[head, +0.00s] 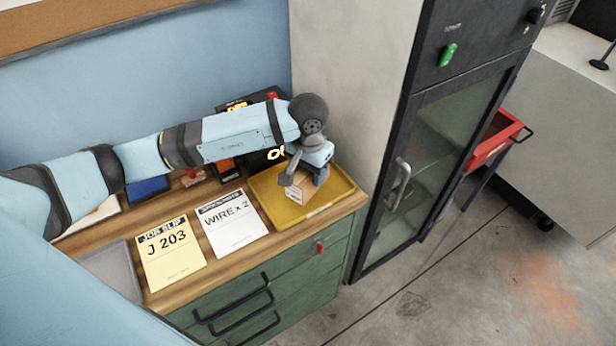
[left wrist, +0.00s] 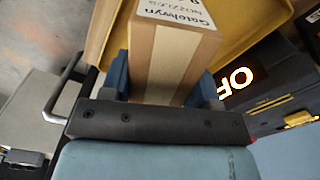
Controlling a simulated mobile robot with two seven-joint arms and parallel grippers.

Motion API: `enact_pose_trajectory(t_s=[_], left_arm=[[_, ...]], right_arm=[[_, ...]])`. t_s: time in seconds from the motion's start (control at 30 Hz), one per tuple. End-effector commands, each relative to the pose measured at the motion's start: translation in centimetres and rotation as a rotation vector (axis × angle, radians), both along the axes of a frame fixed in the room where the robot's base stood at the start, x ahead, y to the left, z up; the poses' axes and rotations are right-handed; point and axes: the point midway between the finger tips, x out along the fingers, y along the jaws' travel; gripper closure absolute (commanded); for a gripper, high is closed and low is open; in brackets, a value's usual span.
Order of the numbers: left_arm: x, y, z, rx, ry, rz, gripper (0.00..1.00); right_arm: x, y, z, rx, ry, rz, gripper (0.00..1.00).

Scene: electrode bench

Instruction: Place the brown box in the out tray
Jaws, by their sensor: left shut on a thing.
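The brown box (head: 299,188) is a small cardboard carton with a white label. My left gripper (head: 304,178) is shut on it, at the yellow tray (head: 322,213) on the right end of the bench. I cannot tell whether the box touches the tray floor. My right gripper is not in view.
A yellow job slip (head: 170,258) and a white wire slip (head: 233,232) lie left of the tray. A grey tray (head: 108,272) sits at the left. A dark device with glowing letters (head: 277,154) stands behind. A glass-door cabinet (head: 420,150) stands to the right.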

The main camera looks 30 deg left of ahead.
Motion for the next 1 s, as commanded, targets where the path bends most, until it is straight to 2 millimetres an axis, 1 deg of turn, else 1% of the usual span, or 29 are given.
enact_pose_trajectory(t_s=[0.1, 0.2, 0.6, 0.63, 0.67, 0.7, 0.73, 1.0], left_arm=[[-0.1, 0.0, -1.7, 0.000, 0.005, 0.001, 0.79], [-0.1, 0.0, -2.9, -0.001, 0.003, 0.000, 0.79], [0.0, 0.0, -3.6, 0.001, 0.000, 0.000, 0.79], [0.0, 0.0, -3.5, 0.001, 0.001, 0.000, 0.40], [0.0, 0.0, -3.4, 0.001, 0.001, 0.000, 0.33], [0.0, 0.0, -3.4, 0.001, 0.001, 0.000, 0.24], [0.0, 0.0, -3.4, 0.001, 0.001, 0.000, 0.19], [0.0, 0.0, -3.3, 0.000, 0.001, 0.000, 0.19]], right_arm=[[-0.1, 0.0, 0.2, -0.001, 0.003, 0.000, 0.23], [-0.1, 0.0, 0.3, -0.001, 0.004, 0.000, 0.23], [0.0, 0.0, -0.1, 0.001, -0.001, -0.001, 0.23], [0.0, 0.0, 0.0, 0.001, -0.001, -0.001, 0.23], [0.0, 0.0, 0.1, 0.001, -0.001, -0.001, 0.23], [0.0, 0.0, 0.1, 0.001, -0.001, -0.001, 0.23], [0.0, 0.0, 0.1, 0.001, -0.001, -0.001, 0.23], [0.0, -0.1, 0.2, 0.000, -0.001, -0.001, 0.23]])
